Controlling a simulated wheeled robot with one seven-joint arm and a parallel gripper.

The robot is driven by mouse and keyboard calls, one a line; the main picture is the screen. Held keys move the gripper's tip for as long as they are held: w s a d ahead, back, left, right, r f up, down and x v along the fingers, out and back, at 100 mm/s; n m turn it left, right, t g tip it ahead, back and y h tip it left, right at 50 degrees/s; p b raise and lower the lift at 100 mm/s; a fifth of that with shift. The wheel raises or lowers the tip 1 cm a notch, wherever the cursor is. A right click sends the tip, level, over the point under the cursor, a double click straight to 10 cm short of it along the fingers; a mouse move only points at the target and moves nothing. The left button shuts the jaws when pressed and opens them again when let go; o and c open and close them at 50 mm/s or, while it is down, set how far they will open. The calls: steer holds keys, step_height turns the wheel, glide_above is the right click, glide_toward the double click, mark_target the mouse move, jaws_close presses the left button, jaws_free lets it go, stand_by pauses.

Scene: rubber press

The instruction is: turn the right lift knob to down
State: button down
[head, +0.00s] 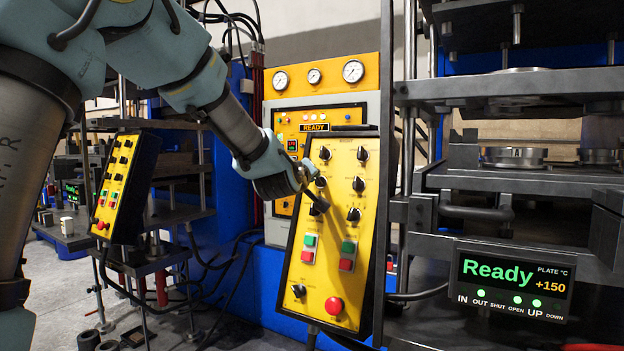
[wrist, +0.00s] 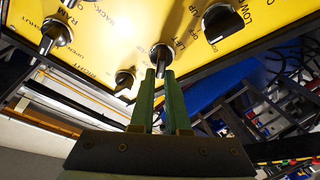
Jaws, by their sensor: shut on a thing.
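The yellow control panel (head: 333,250) stands tilted in the middle of the head view, with two columns of black knobs. My gripper (head: 309,178) reaches it from the left, at a knob (head: 320,182) in the left column. In the wrist view my gripper (wrist: 159,76) has its green fingers close together at a metal-stemmed knob (wrist: 160,55) beside the word LIFT. The fingers are shut on this lift knob and partly hide it. Its exact pointing direction is hard to tell. A display (head: 515,283) reads Ready, with a green light by UP.
Another black knob (wrist: 222,22) sits close to the right of the fingers in the wrist view. Green and red buttons (head: 308,248) and a red mushroom button (head: 334,306) are lower on the panel. A second yellow panel (head: 115,185) stands left, and the press plates (head: 520,90) are right.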

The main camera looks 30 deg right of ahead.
steer(key=c, duration=0.9)
jaws_free()
steer(key=b+v, duration=0.3)
steer(key=v, duration=0.8)
steer(key=shift+b, duration=0.35)
steer(key=shift+d, duration=0.1)
steer(key=w+a+f+g+y, duration=0.2)
steer(key=w+a+f+y, duration=0.15)
steer(key=a+f, duration=0.6)
steer(key=w+a+f+g+y, duration=0.15)
steer(key=a+f+y, duration=0.25)
steer(key=a+f, duration=0.6)
steer(key=s+a+f+g+y, duration=0.2)
steer(key=s+a+f, duration=0.3)
steer(key=a, duration=0.5)
steer(key=s+a+f+g+y, duration=0.2)
steer(key=s+a+f+g, duration=0.2)
steer(key=a, duration=0.6)
steer(key=s+f, duration=0.2)
steer(key=s, duration=0.1)
steer(key=shift+a+p, duration=0.4)
